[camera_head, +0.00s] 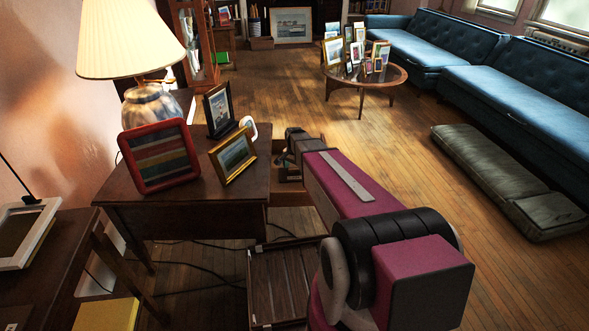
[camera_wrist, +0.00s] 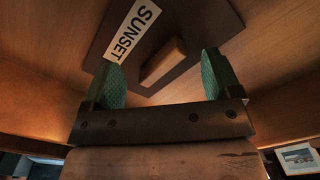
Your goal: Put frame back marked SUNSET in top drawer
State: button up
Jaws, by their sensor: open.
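The frame back marked SUNSET (camera_wrist: 195,22) is a dark flat panel with a white label and a light wooden block (camera_wrist: 163,62) as a grip. In the wrist view it appears to lie flat on the light wood floor of the open drawer (camera_wrist: 265,60). My gripper (camera_wrist: 160,66) is open, with its green finger pads apart on either side of the block. No contact with the block shows. In the head view my gripper is at the open drawer (camera_head: 285,198) on the desk's right side, and my arm partly hides the drawer. The frame back cannot be made out there.
The desk (camera_head: 190,205) holds a lamp (camera_head: 150,105), a red frame (camera_head: 158,155), a gold frame (camera_head: 233,155) and a black frame (camera_head: 218,108). A slatted wooden piece (camera_head: 278,285) stands below the drawer. Open floor (camera_head: 400,165) lies to the right.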

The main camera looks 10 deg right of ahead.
aim_at(295, 169)
notch_tip(295, 169, up, 12)
jog(key=s+f+n, duration=0.1)
jog(key=s+n, duration=0.8)
jog(key=s, duration=1.3)
jog(key=shift+s+f, duration=0.3)
jog(key=shift+s, duration=0.1)
jog(key=shift+d, duration=0.1)
